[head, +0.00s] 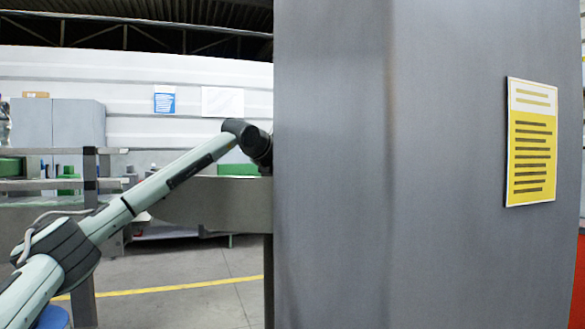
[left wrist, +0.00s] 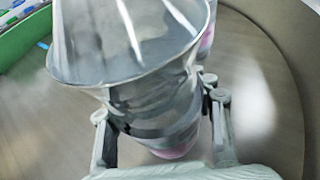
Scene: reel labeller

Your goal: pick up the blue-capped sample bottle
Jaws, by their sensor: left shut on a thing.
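In the left wrist view my left gripper (left wrist: 160,110) has a finger on each side of a shiny grey, tapered vessel (left wrist: 120,75) with a wide rim, and is shut on it. Pink patches show below the vessel and at its right side; I cannot tell what they belong to. No blue cap can be made out on the held thing, and I see no clearly blue-capped bottle in either view. In the head view my left arm reaches from the lower left to behind a grey panel, which hides the gripper. My right gripper is in neither view.
The tall grey panel (head: 400,170) with a yellow notice (head: 532,143) blocks much of the head view. In the left wrist view a round brownish surface (left wrist: 255,75) with a curved edge lies below the vessel. Green and blue items sit at its upper left.

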